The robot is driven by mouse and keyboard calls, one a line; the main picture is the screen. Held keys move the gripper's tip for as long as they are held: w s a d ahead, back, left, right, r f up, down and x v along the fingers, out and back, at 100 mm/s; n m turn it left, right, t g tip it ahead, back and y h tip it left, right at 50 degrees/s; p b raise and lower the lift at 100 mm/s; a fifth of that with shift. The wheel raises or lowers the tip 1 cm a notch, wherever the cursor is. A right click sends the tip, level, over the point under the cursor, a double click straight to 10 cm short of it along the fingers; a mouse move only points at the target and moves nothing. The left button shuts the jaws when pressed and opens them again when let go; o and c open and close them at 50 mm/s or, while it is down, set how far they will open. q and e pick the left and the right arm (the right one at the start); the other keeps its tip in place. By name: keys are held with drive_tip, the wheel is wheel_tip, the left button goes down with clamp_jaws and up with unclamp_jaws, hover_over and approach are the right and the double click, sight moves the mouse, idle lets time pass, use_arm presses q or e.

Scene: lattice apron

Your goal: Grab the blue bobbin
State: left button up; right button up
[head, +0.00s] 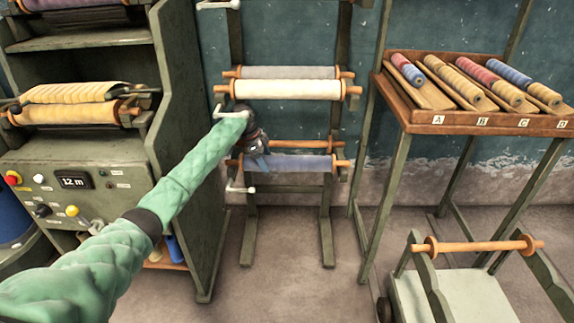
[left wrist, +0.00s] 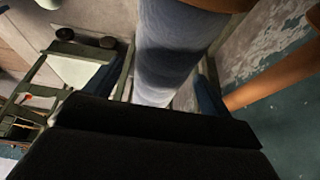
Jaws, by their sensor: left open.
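A long blue bobbin (head: 300,163) lies level on a wooden rod at the bottom of the upright rack. My left gripper (head: 258,157) is at the left part of this bobbin, and its wrist hides some of the rack there. In the left wrist view, the blue bobbin (left wrist: 172,50) runs up the picture beyond the open fingers, and it appears between them. I cannot tell whether they touch it. A smaller blue spool (head: 509,75) lies on the sloped shelf near the D label. My right gripper is not in view.
The rack also holds a grey roll (head: 290,72), a cream roll (head: 290,89) and a bare wooden rod (head: 300,144). A machine cabinet (head: 185,130) stands close on the left. A cart (head: 470,295) stands at the lower right. The floor before the rack is clear.

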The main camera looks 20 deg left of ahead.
sight(285, 157)
use_arm(q)
drive_tip(key=d, duration=0.2)
drive_tip(key=w+d, duration=0.1)
drive_tip(key=d, duration=0.1)
drive_tip(key=shift+w+d, duration=0.1)
drive_tip(key=shift+w, duration=0.05)
drive_tip(key=d, duration=0.1)
drive_tip(key=w+d, duration=0.1)
drive_tip(key=d, duration=0.1)
drive_tip(key=shift+d, duration=0.2)
drive_tip(key=shift+a+x, duration=0.2)
drive_tip(key=shift+x, duration=1.25)
drive_tip(key=c, duration=1.4)
drive_tip(key=shift+r, duration=0.1)
